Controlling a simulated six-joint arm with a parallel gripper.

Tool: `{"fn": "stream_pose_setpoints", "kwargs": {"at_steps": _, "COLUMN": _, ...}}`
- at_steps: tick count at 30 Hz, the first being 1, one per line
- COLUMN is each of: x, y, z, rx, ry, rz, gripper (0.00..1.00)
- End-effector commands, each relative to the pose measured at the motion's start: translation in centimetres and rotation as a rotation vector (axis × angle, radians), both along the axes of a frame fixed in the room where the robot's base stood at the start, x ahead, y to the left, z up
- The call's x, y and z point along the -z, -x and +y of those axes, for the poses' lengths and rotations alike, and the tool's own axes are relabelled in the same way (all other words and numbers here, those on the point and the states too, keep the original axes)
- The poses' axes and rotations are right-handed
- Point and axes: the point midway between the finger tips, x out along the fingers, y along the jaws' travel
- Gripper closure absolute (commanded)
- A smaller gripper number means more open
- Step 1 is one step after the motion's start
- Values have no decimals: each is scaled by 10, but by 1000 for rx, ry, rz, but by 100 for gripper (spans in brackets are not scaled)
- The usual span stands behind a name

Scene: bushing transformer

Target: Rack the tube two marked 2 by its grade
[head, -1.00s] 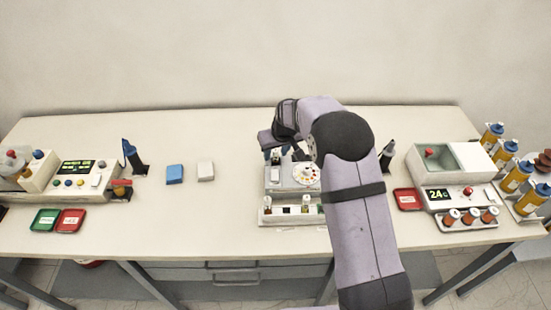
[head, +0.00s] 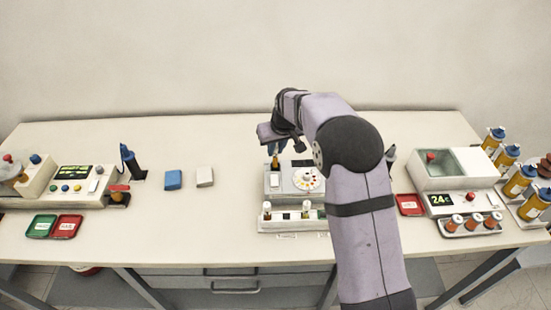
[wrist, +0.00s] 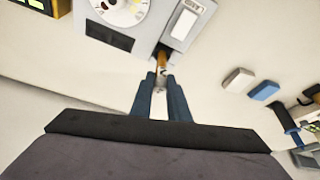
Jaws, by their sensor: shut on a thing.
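My gripper (head: 277,147) is shut on a tube (head: 275,162) with amber-brown contents, held upright over the left back part of the grey device. In the wrist view the blue fingers (wrist: 160,82) close around the tube (wrist: 162,62), and its lower end shows beyond the fingertips. A dark mark shows on it, too small to read. The grey device (head: 283,190) carries a round dial with coloured dots (head: 307,178). In front of it is a white rack (head: 290,226) with several pale-capped tubes. I cannot tell whether the tube touches the device.
A blue block (head: 173,179) and a white block (head: 205,176) lie to the left. Green (head: 41,226) and red (head: 67,227) trays sit at the far left, another red tray (head: 409,204) right of my arm. A bath-like unit (head: 452,168) stands at the right.

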Motion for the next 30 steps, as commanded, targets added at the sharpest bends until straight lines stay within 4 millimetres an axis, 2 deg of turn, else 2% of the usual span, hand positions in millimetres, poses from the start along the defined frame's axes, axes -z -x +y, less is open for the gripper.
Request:
{"fn": "stream_pose_setpoints", "kwargs": {"at_steps": 6, "x": -35, "y": -1, "z": 0, "rx": -1, "ry": 0, "rz": -5, "gripper": 100}}
{"fn": "stream_pose_setpoints", "kwargs": {"at_steps": 10, "x": -50, "y": -1, "z": 0, "rx": -1, "ry": 1, "rz": -3, "gripper": 100}}
{"fn": "stream_pose_setpoints", "kwargs": {"at_steps": 15, "x": -60, "y": 0, "z": 0, "rx": -1, "ry": 1, "rz": -1, "gripper": 100}}
{"fn": "stream_pose_setpoints", "kwargs": {"at_steps": 21, "x": -61, "y": 0, "z": -2, "rx": 3, "ry": 1, "rz": 1, "gripper": 100}}
{"fn": "stream_pose_setpoints", "kwargs": {"at_steps": 26, "x": -63, "y": -4, "z": -20, "rx": 33, "ry": 1, "rz": -1, "gripper": 100}}
{"fn": "stream_pose_setpoints", "kwargs": {"at_steps": 30, "x": -85, "y": -11, "z": -45, "rx": 77, "ry": 0, "rz": -5, "gripper": 100}}
